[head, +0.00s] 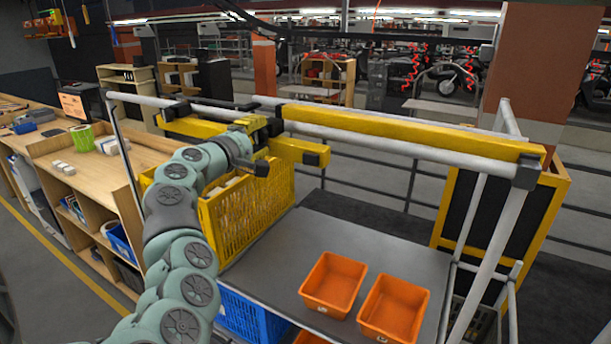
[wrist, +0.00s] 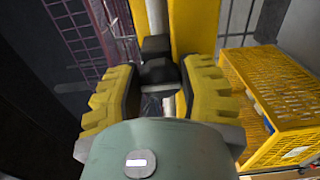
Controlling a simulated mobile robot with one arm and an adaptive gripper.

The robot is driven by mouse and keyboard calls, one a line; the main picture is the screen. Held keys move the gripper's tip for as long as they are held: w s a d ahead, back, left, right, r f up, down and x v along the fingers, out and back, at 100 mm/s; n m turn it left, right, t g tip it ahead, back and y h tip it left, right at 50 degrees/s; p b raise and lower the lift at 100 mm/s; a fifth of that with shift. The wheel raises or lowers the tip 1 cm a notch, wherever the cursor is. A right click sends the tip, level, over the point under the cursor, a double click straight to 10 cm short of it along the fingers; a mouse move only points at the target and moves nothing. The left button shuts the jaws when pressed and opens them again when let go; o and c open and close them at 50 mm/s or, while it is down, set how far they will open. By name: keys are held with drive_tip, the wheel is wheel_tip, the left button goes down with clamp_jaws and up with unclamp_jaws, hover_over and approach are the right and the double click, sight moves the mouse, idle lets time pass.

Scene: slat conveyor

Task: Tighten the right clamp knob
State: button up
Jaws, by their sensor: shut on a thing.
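My gripper (head: 247,124) is at the overhead rail, beside a black clamp on the white tube (head: 360,146). In the wrist view, the yellow ribbed fingers of my gripper (wrist: 160,76) stand on either side of a small black knob (wrist: 157,72), shut on it. Another black block (wrist: 155,46) sits just beyond it, beside the yellow beam (wrist: 192,25). In the head view my arm and fingers hide much of the held knob. I cannot tell how far it is turned.
A yellow crate (head: 228,220) stands below my gripper. Two orange bins (head: 334,262) (head: 393,283) are on the grey surface (head: 300,235). A long yellow bar (head: 410,130) runs along the rail to the right. Wooden shelving (head: 75,165) stands at left.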

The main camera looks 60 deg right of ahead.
drive_tip(key=shift+m, duration=0.3)
drive_tip(key=o, duration=1.2)
drive_tip(key=shift+a, duration=0.1)
drive_tip(key=shift+a+r, duration=0.1)
drive_tip(key=shift+a, duration=0.1)
drive_tip(key=s+a, duration=0.1)
drive_tip(key=a, duration=1)
drive_tip(key=shift+a, duration=0.15)
